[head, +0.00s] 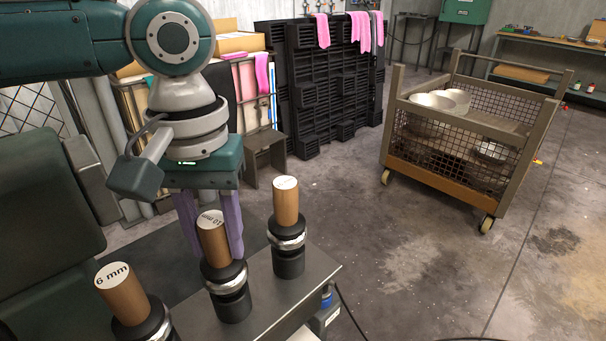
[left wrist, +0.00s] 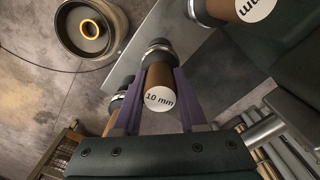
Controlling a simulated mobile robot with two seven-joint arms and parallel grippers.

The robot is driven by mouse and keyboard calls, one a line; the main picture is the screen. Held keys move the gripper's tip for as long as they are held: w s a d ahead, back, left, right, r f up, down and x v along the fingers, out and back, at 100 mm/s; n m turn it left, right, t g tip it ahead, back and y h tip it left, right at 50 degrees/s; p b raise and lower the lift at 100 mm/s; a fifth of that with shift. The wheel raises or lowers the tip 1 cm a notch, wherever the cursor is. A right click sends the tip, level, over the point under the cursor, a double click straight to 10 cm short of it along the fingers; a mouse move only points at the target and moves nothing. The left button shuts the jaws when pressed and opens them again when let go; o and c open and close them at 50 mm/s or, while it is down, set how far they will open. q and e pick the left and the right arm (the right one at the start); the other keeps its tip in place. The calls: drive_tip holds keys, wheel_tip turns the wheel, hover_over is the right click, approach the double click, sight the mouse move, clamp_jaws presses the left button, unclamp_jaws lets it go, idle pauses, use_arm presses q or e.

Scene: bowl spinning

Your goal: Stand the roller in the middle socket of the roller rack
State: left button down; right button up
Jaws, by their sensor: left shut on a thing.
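The roller marked 10 mm (head: 213,240) is a brown cylinder with a white top. It stands at the middle socket (head: 228,292) of the roller rack, a black cup with a silver ring. My left gripper (head: 219,250) points down with its purple fingers shut on this roller, one on each side. In the left wrist view, the roller (left wrist: 158,77) sits between the fingertips, its lower end meeting the socket (left wrist: 159,50). I cannot tell whether it is fully seated. My right gripper is not in view.
A 6 mm roller (head: 124,300) stands in the left socket and another roller (head: 285,203) in the right socket. The grey rack plate (head: 312,272) has a free edge on the right. A mesh cart (head: 450,160) holding metal bowls stands farther off across open floor.

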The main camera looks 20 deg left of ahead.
use_arm(q)
drive_tip(key=shift+c, duration=1.8)
unclamp_jaws()
wheel_tip(320, 180, up, 10)
drive_tip(key=shift+p, duration=0.9)
